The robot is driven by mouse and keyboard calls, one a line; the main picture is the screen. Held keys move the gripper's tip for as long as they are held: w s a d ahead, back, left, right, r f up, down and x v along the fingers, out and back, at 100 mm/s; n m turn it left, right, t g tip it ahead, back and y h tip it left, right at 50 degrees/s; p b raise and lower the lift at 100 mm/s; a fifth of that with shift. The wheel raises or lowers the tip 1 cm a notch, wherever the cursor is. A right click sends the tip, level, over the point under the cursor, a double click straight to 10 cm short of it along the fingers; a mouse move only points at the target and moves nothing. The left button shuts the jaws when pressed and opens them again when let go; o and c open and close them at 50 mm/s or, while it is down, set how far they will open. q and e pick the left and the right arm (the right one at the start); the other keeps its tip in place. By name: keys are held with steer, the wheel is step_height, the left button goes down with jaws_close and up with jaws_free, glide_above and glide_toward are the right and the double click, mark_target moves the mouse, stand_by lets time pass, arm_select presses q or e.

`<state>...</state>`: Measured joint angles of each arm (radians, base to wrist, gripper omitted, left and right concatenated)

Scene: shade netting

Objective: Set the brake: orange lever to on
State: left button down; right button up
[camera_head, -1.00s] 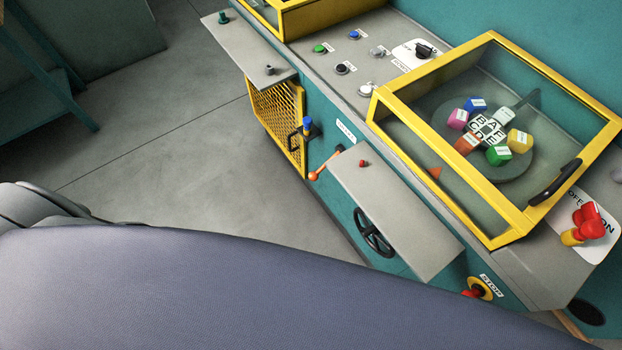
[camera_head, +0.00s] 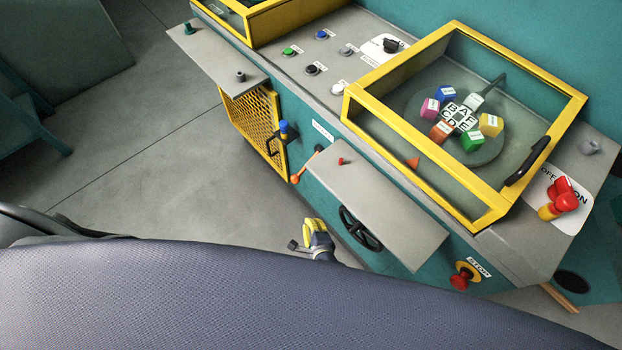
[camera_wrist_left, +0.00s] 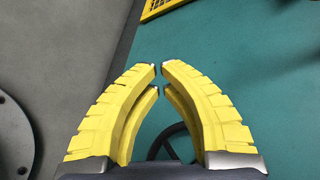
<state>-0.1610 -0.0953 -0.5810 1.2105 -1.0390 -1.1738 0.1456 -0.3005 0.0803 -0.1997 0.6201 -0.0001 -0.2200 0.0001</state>
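The orange lever (camera_head: 307,166) is on the teal front panel in the head view, beside the grey shelf. Its rod slants down and left to an orange knob. A small white label above it is too small to read. My left gripper (camera_head: 313,224) is below the lever and left of the black handwheel, apart from both. In the left wrist view my left gripper (camera_wrist_left: 159,72) has its yellow fingertips almost together, with nothing between them. The lever is not visible in that view. My right gripper is not in view.
A grey shelf (camera_head: 378,205) juts out above the black handwheel (camera_head: 361,229). A yellow mesh door (camera_head: 254,125) with a blue-topped handle (camera_head: 284,130) is left of the lever. A red stop button (camera_head: 461,280) and red-yellow switch (camera_head: 560,199) are at right. Floor at left is clear.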

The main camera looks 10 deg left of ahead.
arm_select(q)
steer(key=w+d+r+t, duration=0.1)
steer(key=w+d+r, duration=0.1)
steer(key=r, duration=0.4)
steer(key=w+d+r+t+y, duration=0.1)
steer(key=w+d+r+t, duration=0.1)
steer(key=r, duration=0.5)
steer(key=shift+w+y, duration=0.3)
steer(key=shift+w, duration=0.1)
steer(key=shift+f, duration=0.1)
steer(key=w+a, duration=0.6)
steer(key=a, duration=0.1)
steer(key=shift+a+f+m, duration=0.2)
steer(key=shift+m, duration=0.1)
steer(key=shift+a, duration=0.1)
